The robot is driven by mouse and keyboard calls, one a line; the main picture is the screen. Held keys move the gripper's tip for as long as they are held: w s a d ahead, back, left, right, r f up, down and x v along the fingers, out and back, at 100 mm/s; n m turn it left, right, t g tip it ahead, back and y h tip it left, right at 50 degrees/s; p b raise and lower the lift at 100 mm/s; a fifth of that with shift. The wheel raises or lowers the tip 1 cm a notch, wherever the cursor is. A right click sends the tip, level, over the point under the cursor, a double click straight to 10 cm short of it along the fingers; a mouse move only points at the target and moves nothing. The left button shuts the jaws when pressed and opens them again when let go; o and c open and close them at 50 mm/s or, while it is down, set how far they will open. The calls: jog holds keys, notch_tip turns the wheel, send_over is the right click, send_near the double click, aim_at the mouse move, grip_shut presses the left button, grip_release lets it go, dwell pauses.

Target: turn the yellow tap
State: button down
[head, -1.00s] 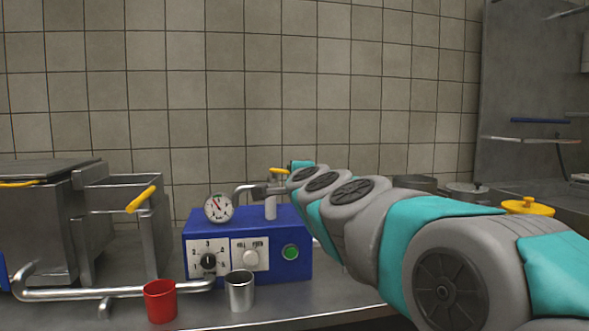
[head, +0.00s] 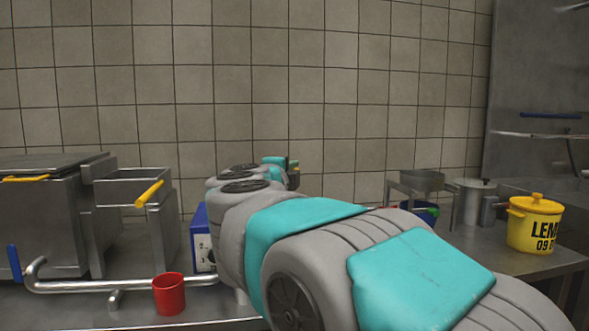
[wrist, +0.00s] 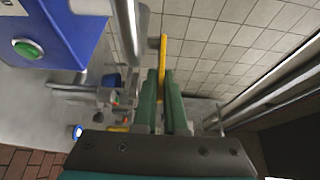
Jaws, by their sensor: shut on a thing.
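The yellow tap handle (wrist: 163,50) shows in the wrist view as a narrow bar between the two green fingers of my gripper (wrist: 164,78). My gripper is shut on it. The metal pipework around it is partly hidden behind the fingers. The blue machine (wrist: 62,30) with a green button (wrist: 28,47) is at the upper left of the wrist view. In the head view my arm covers the tap and most of the blue machine (head: 199,232); only its left edge shows.
A red cup (head: 169,294) stands near the counter's front, beside a horizontal metal pipe (head: 100,286). A fryer basket with a yellow handle (head: 149,193) is at the left. A yellow pot (head: 535,226) and a steel pot (head: 470,205) stand at the right.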

jog(key=shift+a+h, duration=0.15)
jog(key=shift+h, duration=0.15)
jog(key=c, duration=1)
grip_release()
